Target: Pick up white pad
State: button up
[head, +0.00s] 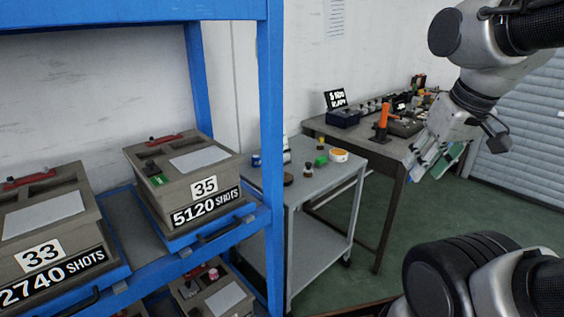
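I cannot tell for sure which thing is the white pad. A flat whitish rectangle (200,159) lies on top of the grey box marked 35 (165,207), and a similar one (43,215) lies on the box marked 33 (80,240). A third pale rectangle (225,298) shows on a box on the lower shelf. My gripper (428,162) hangs at the right, pointing down and left, far from these boxes. A green strip shows by its fingers. Whether the fingers are open or hold anything is unclear.
A blue shelf rack (268,150) holds the boxes at the left. A grey cart (318,187) carries small items, including a yellow-and-white round one (339,156). Behind it, a workbench (385,149) bears an orange upright tool (382,118). Green floor (440,225) is clear.

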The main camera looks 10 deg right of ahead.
aim_at(287, 156)
jog(key=u, duration=2.55)
jog(key=l+z, duration=0.1)
jog(key=z, duration=2.45)
jog(key=i+l+u, duration=0.5)
jog(key=i+l, duration=0.15)
jog(key=l, duration=0.2)
jog(key=i+l+u, duration=0.2)
jog(key=l, duration=0.15)
jog(key=i+l+u, duration=0.15)
jog(key=l, duration=0.2)
jog(key=i+l+u, duration=0.2)
jog(key=l, duration=0.15)
